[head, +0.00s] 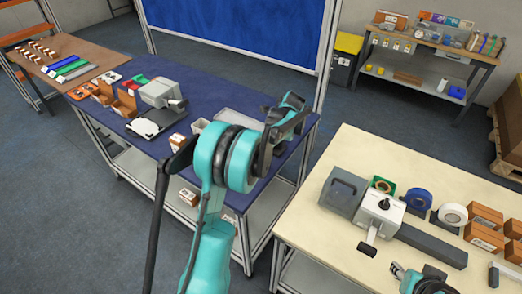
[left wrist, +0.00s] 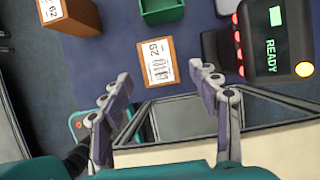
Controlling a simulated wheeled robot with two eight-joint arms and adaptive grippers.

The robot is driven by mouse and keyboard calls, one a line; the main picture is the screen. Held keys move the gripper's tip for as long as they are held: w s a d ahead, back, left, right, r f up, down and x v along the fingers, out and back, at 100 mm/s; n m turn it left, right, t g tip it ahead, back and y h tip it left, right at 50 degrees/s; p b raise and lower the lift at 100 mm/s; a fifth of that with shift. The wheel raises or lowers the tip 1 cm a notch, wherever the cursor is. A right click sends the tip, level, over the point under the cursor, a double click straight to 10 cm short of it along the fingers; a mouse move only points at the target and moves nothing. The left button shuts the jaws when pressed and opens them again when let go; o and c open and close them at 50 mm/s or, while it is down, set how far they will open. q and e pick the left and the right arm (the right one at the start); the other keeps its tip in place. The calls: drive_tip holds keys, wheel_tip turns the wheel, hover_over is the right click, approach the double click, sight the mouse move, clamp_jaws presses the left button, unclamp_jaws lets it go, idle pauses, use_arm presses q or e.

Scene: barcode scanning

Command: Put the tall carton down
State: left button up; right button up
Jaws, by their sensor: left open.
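My left gripper (head: 292,112) is over the right part of the blue table. In the left wrist view the gripper (left wrist: 160,73) is open, its fingers apart. A brown carton (left wrist: 157,62) with a white barcode label stands or lies just beyond the fingertips, in line with the gap; I see no finger touching it. Another brown carton (left wrist: 70,18) with a label is at the upper left. I cannot tell which is the tall carton. In the head view a small brown carton (head: 178,143) is at the table's front edge.
A device with a lit READY screen (left wrist: 272,38) is right of the fingers, and a green bin (left wrist: 162,10) is beyond the carton. A grey machine (head: 160,92) and a white plate (head: 145,128) are on the blue table (head: 95,110). The beige table (head: 310,215) is nearby.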

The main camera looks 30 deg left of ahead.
use_arm(q)
drive_tip(key=s+d+r+n+t+h, duration=0.2)
drive_tip(key=s+d+r+n+t, duration=0.1)
drive_tip(key=s+d+r+n, duration=0.85)
drive_tip(key=s+d+f+n+t+h, duration=0.1)
drive_tip(key=s+d+n+t, duration=0.1)
drive_tip(key=s, duration=0.6)
drive_tip(key=s+d+f+n+t+h, duration=0.1)
drive_tip(key=s+d+n, duration=0.3)
drive_tip(key=s, duration=0.5)
drive_tip(key=shift+f+n+t+h, duration=0.3)
drive_tip(key=shift+f+n+t, duration=0.1)
drive_tip(key=shift+n, duration=0.35)
wheel_tip(320, 180, down, 5)
drive_tip(key=b, duration=0.5)
drive_tip(key=shift+f, duration=0.1)
